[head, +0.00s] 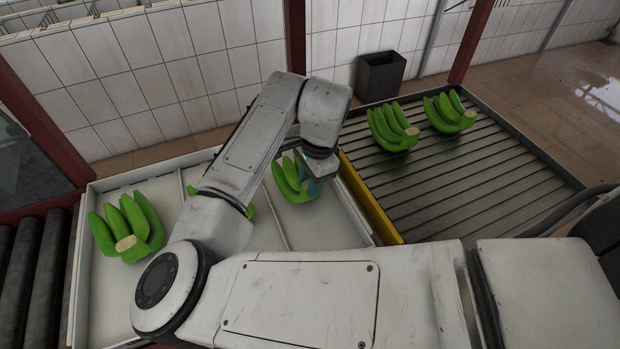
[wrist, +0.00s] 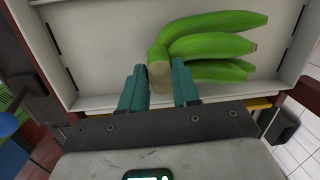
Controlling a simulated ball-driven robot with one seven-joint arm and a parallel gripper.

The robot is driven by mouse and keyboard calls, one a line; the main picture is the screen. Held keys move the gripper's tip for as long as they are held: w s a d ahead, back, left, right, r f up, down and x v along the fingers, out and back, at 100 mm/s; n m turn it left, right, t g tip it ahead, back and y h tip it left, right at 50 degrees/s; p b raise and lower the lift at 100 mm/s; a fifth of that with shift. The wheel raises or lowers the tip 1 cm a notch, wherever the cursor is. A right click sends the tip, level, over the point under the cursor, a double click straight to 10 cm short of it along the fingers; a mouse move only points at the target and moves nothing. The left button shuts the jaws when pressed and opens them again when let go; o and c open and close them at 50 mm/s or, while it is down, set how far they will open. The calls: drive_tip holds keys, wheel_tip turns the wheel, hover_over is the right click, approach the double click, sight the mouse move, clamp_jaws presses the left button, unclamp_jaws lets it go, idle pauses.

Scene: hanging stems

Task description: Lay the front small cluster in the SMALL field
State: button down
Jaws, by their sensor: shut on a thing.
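My gripper (head: 316,172) is shut on the pale crown of a small green banana cluster (head: 289,181). In the wrist view the teal fingers (wrist: 158,90) are on either side of the crown, and the green fruits (wrist: 210,45) point up and to the right. The cluster is at the right-hand field of the white divided tray (head: 340,226); whether it touches the floor I cannot tell. Another cluster (head: 127,229) lies in the left field. A third (head: 251,211) shows only as a bit of green behind my arm. No field label is readable.
A slatted bed (head: 470,180) with a yellow edge (head: 369,200) adjoins the tray on the right. Two clusters (head: 392,126) (head: 448,111) lie at its back; its front is clear. A dark bin (head: 381,76) stands by the tiled wall. Rollers (head: 40,280) lie at the left.

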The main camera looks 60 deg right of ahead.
drive_tip(key=shift+f, duration=0.1)
drive_tip(key=c, duration=0.8)
unclamp_jaws()
drive_tip(key=shift+o, duration=0.2)
wheel_tip(320, 180, up, 11)
drive_tip(key=s, duration=0.1)
drive_tip(key=shift+s+d+b, duration=0.2)
drive_tip(key=shift+b, duration=0.2)
drive_tip(key=shift+f, duration=0.15)
